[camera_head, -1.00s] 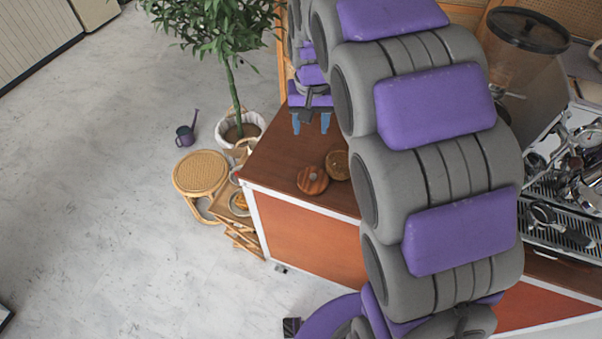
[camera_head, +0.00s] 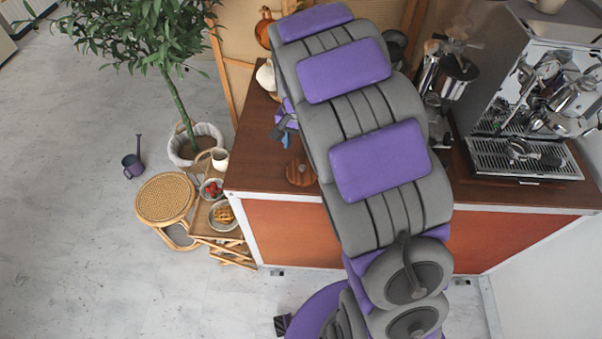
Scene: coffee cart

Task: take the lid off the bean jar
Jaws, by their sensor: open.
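A round striped wooden lid (camera_head: 298,173) with a small pale spot in its middle lies on the dark wooden counter near its front edge, just left of my arm. The bean jar cannot be made out; my arm covers the counter to the right of the lid. My gripper (camera_head: 285,139) is open, over the counter behind the lid and apart from it in the picture. Its blue fingertips are small and partly hidden by my arm, and nothing shows between them.
The counter (camera_head: 255,165) is bare left of the lid. A grinder (camera_head: 455,77) and an espresso machine (camera_head: 525,120) stand right of my arm. A potted tree (camera_head: 195,145), a wicker stool (camera_head: 165,198) and a small shelf with food and a cup (camera_head: 220,158) stand at left.

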